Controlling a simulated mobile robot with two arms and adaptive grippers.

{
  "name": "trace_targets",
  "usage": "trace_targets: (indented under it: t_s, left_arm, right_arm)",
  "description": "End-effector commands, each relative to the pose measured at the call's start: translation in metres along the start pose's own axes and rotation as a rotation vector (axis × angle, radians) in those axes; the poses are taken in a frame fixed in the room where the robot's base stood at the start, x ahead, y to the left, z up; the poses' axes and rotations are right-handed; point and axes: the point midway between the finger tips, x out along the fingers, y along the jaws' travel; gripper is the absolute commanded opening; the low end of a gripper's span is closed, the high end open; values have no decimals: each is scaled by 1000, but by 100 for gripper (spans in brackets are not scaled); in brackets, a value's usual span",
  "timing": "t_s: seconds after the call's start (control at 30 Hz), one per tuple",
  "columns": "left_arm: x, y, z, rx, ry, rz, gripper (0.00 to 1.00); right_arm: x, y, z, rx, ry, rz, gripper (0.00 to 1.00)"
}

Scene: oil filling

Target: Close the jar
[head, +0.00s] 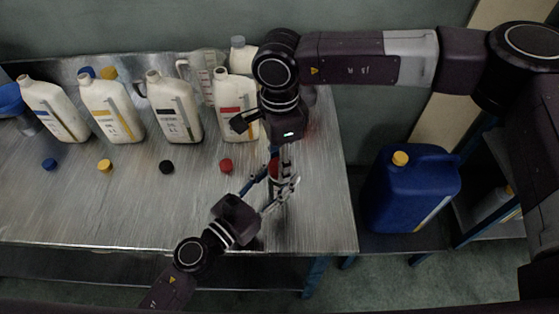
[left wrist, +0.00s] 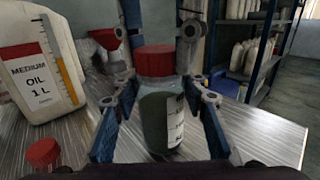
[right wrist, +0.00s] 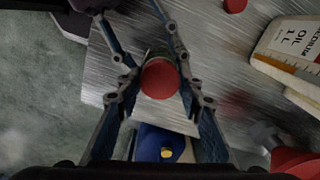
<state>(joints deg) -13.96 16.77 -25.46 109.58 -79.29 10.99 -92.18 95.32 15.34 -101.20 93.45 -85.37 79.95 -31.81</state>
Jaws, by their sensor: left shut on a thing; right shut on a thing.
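The jar (left wrist: 160,120) is dark glass with a pale label and stands upright in the left wrist view. The red lid (left wrist: 154,61) is on its mouth; I cannot tell how tightly it sits. My left gripper (left wrist: 158,85) is shut on the jar's body, one finger on each side. My right gripper (right wrist: 159,70) comes from above and is shut on the red lid (right wrist: 160,80). In the head view the red lid (head: 274,166) shows between both grippers, and the jar's body is mostly hidden by the fingers.
On the metal table (head: 110,215) a white oil bottle with a red label (head: 232,100) stands close by, with a loose red cap (head: 226,166) before it. More bottles (head: 110,108) and caps stand left. A blue canister (head: 405,195) is right of the table. The front left is clear.

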Motion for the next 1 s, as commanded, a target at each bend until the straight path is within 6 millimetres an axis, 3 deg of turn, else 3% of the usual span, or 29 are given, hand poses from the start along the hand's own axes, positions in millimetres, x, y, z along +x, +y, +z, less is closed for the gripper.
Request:
trace_targets:
  t_s: [0.33,0.5,0.53,0.67,1.0]
  left_arm:
    - [0,0,0,0,1,1,0]
    - [0,0,0,0,1,1,0]
    - [0,0,0,0,1,1,0]
    - [0,0,0,0,1,1,0]
    - [0,0,0,0,1,1,0]
  right_arm:
    - [0,0,0,542,-1,1,5]
    - [0,0,0,551,0,0,5]
    - [0,0,0,550,0,0,38]
    - [0,0,0,549,0,0,52]
    - [-2,0,0,548,-1,-1,55]
